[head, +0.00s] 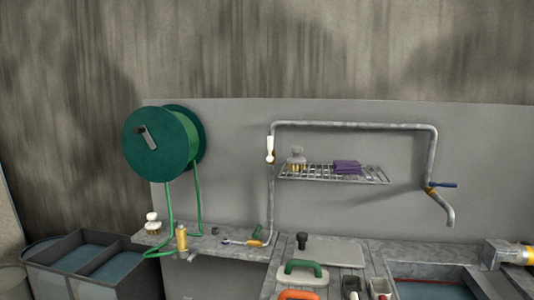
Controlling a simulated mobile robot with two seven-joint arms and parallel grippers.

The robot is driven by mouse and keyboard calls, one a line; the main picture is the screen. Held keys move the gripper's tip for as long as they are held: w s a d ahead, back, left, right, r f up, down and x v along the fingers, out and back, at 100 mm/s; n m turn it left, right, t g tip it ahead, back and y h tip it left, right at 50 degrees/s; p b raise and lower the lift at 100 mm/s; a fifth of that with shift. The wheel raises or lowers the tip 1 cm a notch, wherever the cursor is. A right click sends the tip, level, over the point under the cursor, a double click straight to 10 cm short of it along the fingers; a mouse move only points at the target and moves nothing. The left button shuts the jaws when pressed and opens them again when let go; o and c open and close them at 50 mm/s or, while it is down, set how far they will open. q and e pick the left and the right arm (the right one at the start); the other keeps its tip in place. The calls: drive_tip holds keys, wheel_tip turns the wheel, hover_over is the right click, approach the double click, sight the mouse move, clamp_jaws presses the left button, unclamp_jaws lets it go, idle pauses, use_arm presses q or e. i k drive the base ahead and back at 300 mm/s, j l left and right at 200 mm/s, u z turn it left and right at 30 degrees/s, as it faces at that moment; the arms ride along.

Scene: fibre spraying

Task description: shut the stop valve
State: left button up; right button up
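A galvanised pipe (350,125) runs up the grey back panel, across and down to a spout on the right. On its left upright is a fitting with a long white lever (270,146), which points up along the pipe; this looks like the stop valve. At the right end, above the spout (447,211), a brass tap has a blue lever (443,185) lying about level. No label tells which one is the stop valve.
A green hose reel (158,142) hangs left of the pipe, its hose drooping to the ledge. A wire shelf (365,175) holds a brush and purple cloths. Below are a green-handled trowel (303,271), a sink (430,289) and water bins (62,238).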

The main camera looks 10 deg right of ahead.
sight(269, 139)
drive_tip(key=i+j+u, duration=0.2)
drive_tip(key=i+j, duration=0.25)
drive_tip(key=i+j+u, duration=0.15)
drive_tip(key=i+j, duration=0.2)
drive_tip(key=i, duration=0.15)
